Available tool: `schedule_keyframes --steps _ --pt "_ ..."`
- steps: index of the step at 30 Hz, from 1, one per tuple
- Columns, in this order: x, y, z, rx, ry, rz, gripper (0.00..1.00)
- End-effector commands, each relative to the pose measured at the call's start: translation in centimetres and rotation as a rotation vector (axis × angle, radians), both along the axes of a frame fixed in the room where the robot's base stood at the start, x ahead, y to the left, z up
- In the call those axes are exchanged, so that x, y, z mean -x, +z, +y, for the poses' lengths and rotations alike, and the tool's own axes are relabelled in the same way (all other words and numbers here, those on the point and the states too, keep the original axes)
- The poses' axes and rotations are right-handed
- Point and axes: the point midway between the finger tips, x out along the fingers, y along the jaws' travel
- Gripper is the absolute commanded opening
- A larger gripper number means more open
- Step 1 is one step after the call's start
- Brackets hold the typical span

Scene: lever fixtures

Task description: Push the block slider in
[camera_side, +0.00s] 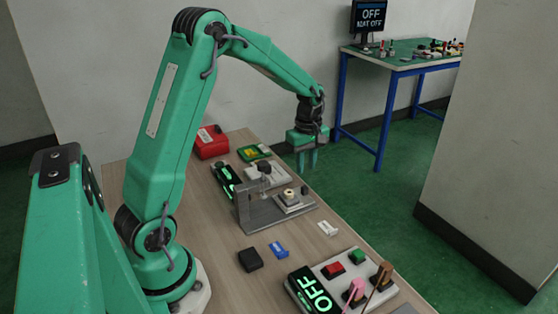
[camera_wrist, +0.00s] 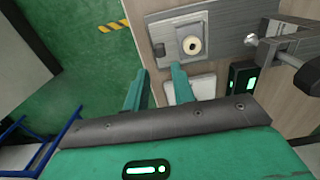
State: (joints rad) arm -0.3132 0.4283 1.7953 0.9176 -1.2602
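A grey metal fixture (camera_side: 250,211) stands on the table, with an upright bracket and a flat plate. On the plate sits a pale square block with a round cream knob (camera_side: 290,197); I take this for the block slider, though I cannot be sure. In the wrist view the knobbed block (camera_wrist: 192,45) is on its metal plate (camera_wrist: 160,32), beyond my fingertips. My gripper (camera_side: 307,160) points down above the far right table edge, behind the fixture. It also shows in the wrist view (camera_wrist: 159,86), where its fingers are apart and nothing is between them.
A rod with a rounded tip (camera_wrist: 250,40) and a black ball (camera_wrist: 308,80) belong to the bracket side. A white box (camera_side: 270,173), a black device (camera_side: 226,179) and a red box (camera_side: 211,142) stand behind. A panel with buttons and levers (camera_side: 333,268) is in front.

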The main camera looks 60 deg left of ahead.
Motion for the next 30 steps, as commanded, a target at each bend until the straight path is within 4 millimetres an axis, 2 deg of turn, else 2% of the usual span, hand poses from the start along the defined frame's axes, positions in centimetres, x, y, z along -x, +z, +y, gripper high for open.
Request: schedule_keyframes --steps 8,21,30 --pt "0.1 -1.7 0.0 0.001 -0.002 0.003 0.25" --pt "0.1 -6.7 -0.1 0.001 -0.003 0.003 0.25" --pt "0.1 -7.8 0.0 0.000 -0.003 0.001 0.25"
